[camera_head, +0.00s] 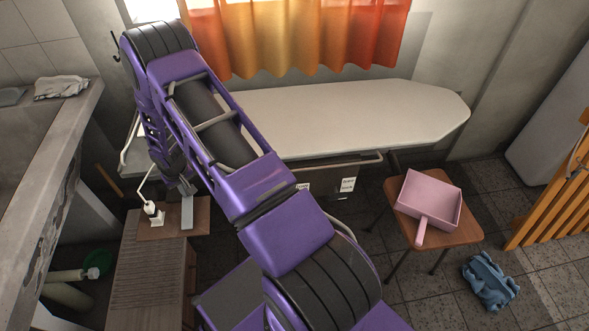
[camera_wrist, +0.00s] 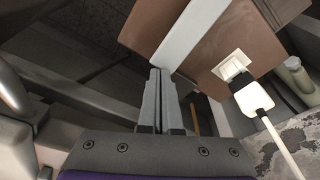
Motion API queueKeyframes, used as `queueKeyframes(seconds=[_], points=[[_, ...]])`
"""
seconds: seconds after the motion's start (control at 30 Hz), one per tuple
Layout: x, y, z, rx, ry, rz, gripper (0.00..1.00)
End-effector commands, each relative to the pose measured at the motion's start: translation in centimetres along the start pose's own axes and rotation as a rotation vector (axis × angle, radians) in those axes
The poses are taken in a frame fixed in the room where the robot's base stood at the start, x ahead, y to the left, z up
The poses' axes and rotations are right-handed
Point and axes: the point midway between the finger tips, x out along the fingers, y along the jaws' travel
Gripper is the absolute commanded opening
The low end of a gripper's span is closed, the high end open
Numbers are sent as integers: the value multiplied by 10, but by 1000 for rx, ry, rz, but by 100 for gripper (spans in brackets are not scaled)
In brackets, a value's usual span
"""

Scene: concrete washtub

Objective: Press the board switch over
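A brown wooden board (camera_head: 172,225) lies to the left of my arm, and it also shows in the wrist view (camera_wrist: 150,25). On it is a small white switch-like fitting (camera_head: 154,212), seen in the wrist view as a square white plate (camera_wrist: 232,66). A white plug-like block (camera_wrist: 253,98) with a cord is beside the plate. A pale grey bar (camera_head: 187,212) crosses the board, and it shows in the wrist view (camera_wrist: 190,32). My gripper (camera_wrist: 158,72) has its fingers together with nothing visible between them. Its tips are near the bar, left of the plate; contact cannot be told.
An ironing board (camera_head: 370,110) stands behind my arm under an orange curtain (camera_head: 300,35). A stool (camera_head: 462,238) holds a pink dustpan (camera_head: 430,200) at the right. A blue cloth (camera_head: 490,280) lies on the floor. The concrete washtub (camera_head: 45,150) edges the left side.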

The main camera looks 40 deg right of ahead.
Motion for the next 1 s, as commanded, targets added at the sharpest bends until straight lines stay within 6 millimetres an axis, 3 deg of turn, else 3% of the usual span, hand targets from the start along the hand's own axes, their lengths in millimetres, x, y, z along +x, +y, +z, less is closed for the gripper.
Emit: queueKeyframes(seconds=[1.0], points=[[17,0,4,-1,-1,0,0]])
